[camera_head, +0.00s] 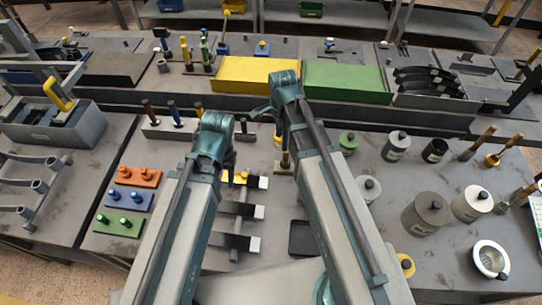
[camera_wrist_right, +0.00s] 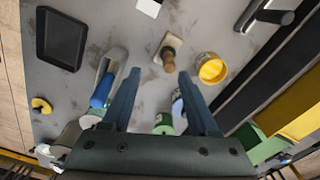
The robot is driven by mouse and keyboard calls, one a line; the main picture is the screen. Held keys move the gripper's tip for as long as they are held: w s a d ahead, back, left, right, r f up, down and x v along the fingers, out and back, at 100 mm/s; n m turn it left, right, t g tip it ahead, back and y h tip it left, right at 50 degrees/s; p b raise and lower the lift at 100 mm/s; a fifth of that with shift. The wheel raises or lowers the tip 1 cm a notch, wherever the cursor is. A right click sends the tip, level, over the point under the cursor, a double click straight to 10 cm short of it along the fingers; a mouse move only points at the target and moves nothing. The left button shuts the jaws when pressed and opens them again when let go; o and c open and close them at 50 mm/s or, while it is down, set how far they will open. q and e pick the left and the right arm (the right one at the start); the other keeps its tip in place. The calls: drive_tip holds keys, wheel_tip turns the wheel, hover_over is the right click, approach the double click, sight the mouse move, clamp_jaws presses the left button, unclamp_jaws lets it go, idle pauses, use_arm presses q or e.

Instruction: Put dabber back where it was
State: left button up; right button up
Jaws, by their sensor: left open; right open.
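A wooden-handled tool with a pale square base, which looks like the dabber (camera_wrist_right: 169,62), stands on the grey table in the right wrist view. In the head view it seems to show beside my right forearm (camera_head: 285,162), partly hidden. My right gripper (camera_wrist_right: 157,92) is open, its dark fingers spread on either side of the empty space before the tool. In the head view my right gripper (camera_head: 270,112) hangs over the middle of the table. My left gripper (camera_head: 238,129) is open to its left, with its fingers hard to make out.
A yellow cup (camera_wrist_right: 212,68) stands close beside the tool. A black tray (camera_head: 302,238) lies nearer to me. Yellow (camera_head: 256,76) and green (camera_head: 346,82) bins line the back. Lidded grey pots (camera_head: 427,211) stand at right. Coloured peg blocks (camera_head: 138,177) sit at left.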

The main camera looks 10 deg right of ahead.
drive_tip(key=s+a+n, duration=0.4)
drive_tip(key=s+n, duration=0.2)
drive_tip(key=n, duration=0.4)
drive_tip(key=s+a+n+h, duration=0.1)
drive_tip(key=s+a+n, duration=0.3)
drive_tip(key=n, duration=0.6)
drive_tip(key=shift+s+n, duration=0.3)
drive_tip(key=shift+s, duration=0.7)
use_arm(q)
drive_tip(key=shift+f, duration=0.1)
wheel_tip(320, 180, down, 10)
drive_tip(key=b, duration=0.9)
drive_tip(key=shift+r+b, duration=0.25)
drive_tip(key=shift+b, duration=0.1)
drive_tip(key=shift+r, duration=0.2)
use_arm(e)
wheel_tip(320, 180, down, 9)
